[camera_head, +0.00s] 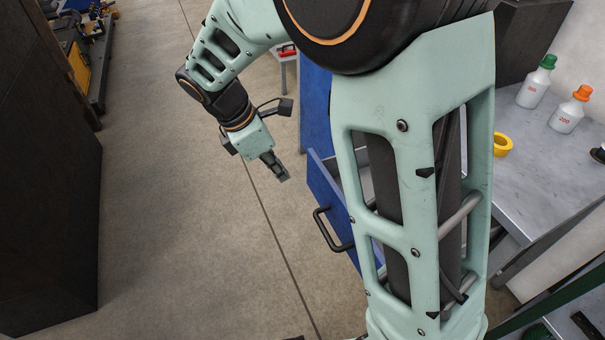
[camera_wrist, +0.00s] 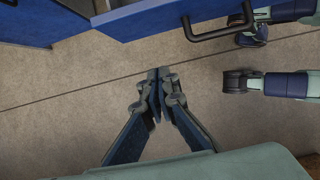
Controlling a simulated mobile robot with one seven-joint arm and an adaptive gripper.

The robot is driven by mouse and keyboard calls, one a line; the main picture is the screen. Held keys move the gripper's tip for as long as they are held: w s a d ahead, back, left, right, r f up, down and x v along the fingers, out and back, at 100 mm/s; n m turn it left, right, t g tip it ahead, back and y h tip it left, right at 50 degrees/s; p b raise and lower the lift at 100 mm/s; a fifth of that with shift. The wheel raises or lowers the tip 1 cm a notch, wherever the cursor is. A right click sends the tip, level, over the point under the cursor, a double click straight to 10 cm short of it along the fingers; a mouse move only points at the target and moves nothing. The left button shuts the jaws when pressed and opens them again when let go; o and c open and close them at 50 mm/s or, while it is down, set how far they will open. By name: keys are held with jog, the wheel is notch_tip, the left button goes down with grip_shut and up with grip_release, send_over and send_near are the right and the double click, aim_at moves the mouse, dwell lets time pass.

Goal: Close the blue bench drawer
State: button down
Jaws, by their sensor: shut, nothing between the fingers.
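The blue bench drawer (camera_head: 327,198) stands pulled out from the bench, with a black bar handle (camera_head: 331,230) on its front. My arm hides much of the drawer and the bench behind it. In the wrist view the drawer front (camera_wrist: 160,15) runs along the top edge, with its handle (camera_wrist: 219,27) at the top right. My gripper (camera_head: 284,178) is in the air over the floor, to the left of the drawer front and apart from it. In the wrist view my gripper (camera_wrist: 158,75) has its fingertips together with nothing between them.
A grey bench top (camera_head: 540,190) at the right carries a green-capped bottle (camera_head: 536,82), an orange-capped bottle (camera_head: 572,110) and a yellow ring (camera_head: 502,145). A dark cabinet (camera_head: 45,190) stands at the left. The floor (camera_head: 190,230) between is clear.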

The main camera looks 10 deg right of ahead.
aim_at(319, 191)
jog(key=shift+w+d+f+b, duration=0.4)
jog(key=shift+d+f, duration=0.8)
jog(key=shift+f, duration=0.25)
jog(key=shift+w+d+f+b, duration=0.45)
jog(key=shift+d+f, duration=0.75)
jog(key=shift+f, duration=0.2)
jog(key=shift+w+d+f+b, duration=0.4)
jog(key=shift+d+f, duration=0.8)
jog(key=shift+f, duration=0.25)
jog(key=shift+d, duration=0.5)
jog(key=w+d+p, duration=0.2)
jog(key=d+p, duration=0.1)
jog(key=d, duration=0.4)
jog(key=w+d+p, duration=0.2)
jog(key=w+d, duration=0.1)
jog(key=d, duration=0.5)
jog(key=w+d+p, duration=0.2)
jog(key=d+p, duration=0.1)
jog(key=d, duration=0.5)
jog(key=shift+w+r+p, duration=0.1)
jog(key=shift+w+p, duration=0.05)
jog(key=shift+p, duration=0.2)
jog(key=shift+w+d, duration=0.25)
jog(key=shift+d, duration=0.55)
